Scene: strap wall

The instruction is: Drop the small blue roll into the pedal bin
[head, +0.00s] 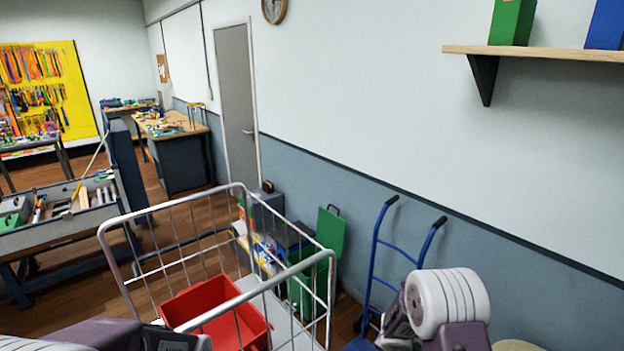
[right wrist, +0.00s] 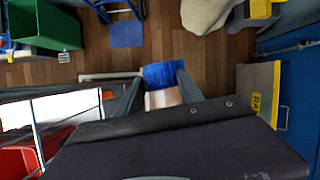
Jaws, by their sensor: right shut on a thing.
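The small blue roll (right wrist: 162,74) is between the fingers of my right gripper (right wrist: 160,90) in the right wrist view. The gripper is shut on it, and a pale end of the roll shows. In the head view my right arm is at the lower right and the roll cannot be made out. A green bin, which looks like the pedal bin (head: 331,232), stands by the wall behind the wire cart, with its green panel upright like a raised lid. A green container (right wrist: 48,25) is at the upper left of the right wrist view, away from the roll. My left gripper is out of view.
A wire cart (head: 238,186) holding a red crate (head: 215,309) stands in front of the bin. A blue hand truck (head: 376,250) leans by the wall to the bin's right. A wall shelf (head: 550,52) is at the upper right. Wooden floor (right wrist: 150,40) shows beyond the roll.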

